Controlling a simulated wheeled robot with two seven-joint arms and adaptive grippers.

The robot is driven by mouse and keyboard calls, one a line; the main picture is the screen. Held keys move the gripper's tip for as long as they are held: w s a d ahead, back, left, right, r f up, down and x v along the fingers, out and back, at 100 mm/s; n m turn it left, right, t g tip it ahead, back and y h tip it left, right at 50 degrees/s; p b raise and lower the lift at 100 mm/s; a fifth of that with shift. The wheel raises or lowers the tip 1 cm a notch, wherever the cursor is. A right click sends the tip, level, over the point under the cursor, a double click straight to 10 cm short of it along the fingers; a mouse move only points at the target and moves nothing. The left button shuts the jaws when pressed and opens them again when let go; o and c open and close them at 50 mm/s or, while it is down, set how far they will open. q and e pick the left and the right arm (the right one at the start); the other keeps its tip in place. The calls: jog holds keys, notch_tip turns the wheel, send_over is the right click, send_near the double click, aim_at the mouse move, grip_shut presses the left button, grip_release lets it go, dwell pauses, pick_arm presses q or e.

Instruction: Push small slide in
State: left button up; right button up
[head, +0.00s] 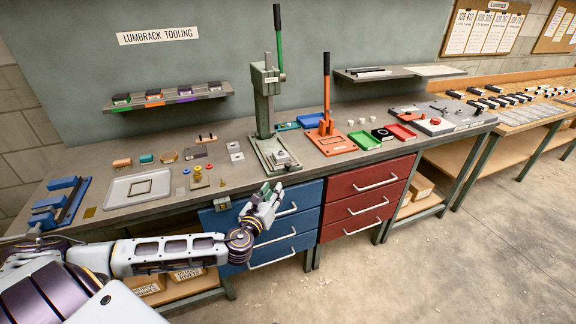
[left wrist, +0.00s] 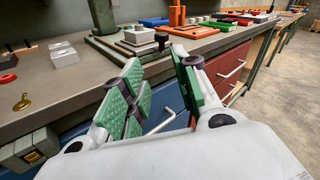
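The green fly press (head: 265,115) stands on the bench, its lever up. On its green base (head: 268,166) sits a pale block (head: 281,157), which looks like the small slide. In the left wrist view the pale block (left wrist: 137,35) has a dark round knob (left wrist: 161,39) at its front end, facing the bench edge. How far in it sits cannot be told. My left gripper (head: 270,192) is in front of the bench, by the blue drawers, apart from the press. Its green-padded fingers (left wrist: 160,88) are spread with nothing between them. My right gripper is not in view.
An orange press (head: 326,135) stands to the right, with green (head: 364,140) and red (head: 400,132) trays beyond. Small parts and a pale tray (head: 137,188) lie to the left. Blue (head: 300,198) and red (head: 368,185) drawers with handles face me. The floor at right is clear.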

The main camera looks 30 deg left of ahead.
aim_at(287, 166)
pick_arm(q)
jog(key=m, duration=0.2)
jog(key=w+a+r+m+h, duration=0.1)
jog(key=m, duration=0.1)
jog(key=shift+r+t+h, duration=0.2)
jog(key=shift+t+h, duration=0.1)
jog(key=shift+t, duration=0.1)
jog(key=shift+w, duration=0.25)
jog(key=shift+w+a, duration=0.15)
jog(key=shift+w, duration=2.05)
jog(key=shift+w+a, duration=0.2)
jog(key=shift+w, duration=2.05)
jog(key=shift+w+a, duration=0.15)
jog(key=shift+w, duration=2.05)
grip_shut()
